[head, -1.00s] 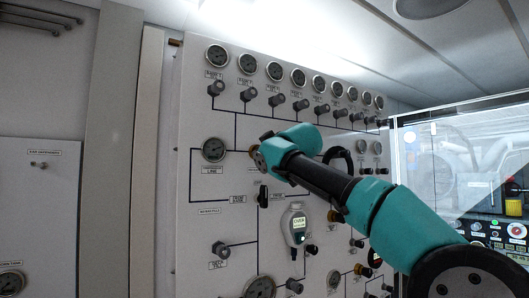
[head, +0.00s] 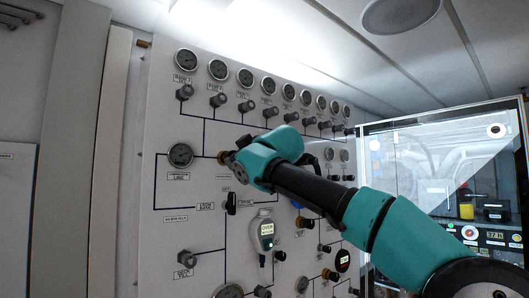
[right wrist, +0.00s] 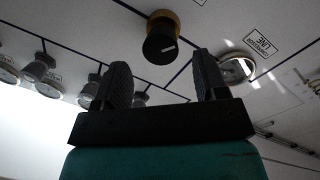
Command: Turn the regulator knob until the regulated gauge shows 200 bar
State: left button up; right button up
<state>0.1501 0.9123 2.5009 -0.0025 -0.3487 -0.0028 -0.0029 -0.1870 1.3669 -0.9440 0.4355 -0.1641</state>
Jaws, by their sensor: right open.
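My right gripper (head: 232,162) reaches in from the right, close to the panel. It also shows in the right wrist view (right wrist: 162,72), with its two dark fingers apart and nothing between them that I can see held. A black knob with a brass-coloured base (right wrist: 162,38) stands on the panel just beyond the gap between the fingers; in the head view its base (head: 223,157) is mostly hidden by the gripper. I cannot tell whether they touch. The gauge labelled as a line gauge (head: 180,155) is left of the gripper. I cannot identify the regulated gauge or read any dial. My left gripper is not in view.
The white panel (head: 165,215) carries a top row of gauges (head: 218,69) with dark knobs below. A handheld meter (head: 265,232) hangs below the gripper. A dark curved part (head: 311,160) is partly hidden behind my arm. A glazed cabinet (head: 440,150) stands at right.

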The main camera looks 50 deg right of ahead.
jog(key=v, duration=1.2)
jog(key=shift+s, duration=0.3)
jog(key=shift+a, duration=0.1)
dwell(1.3)
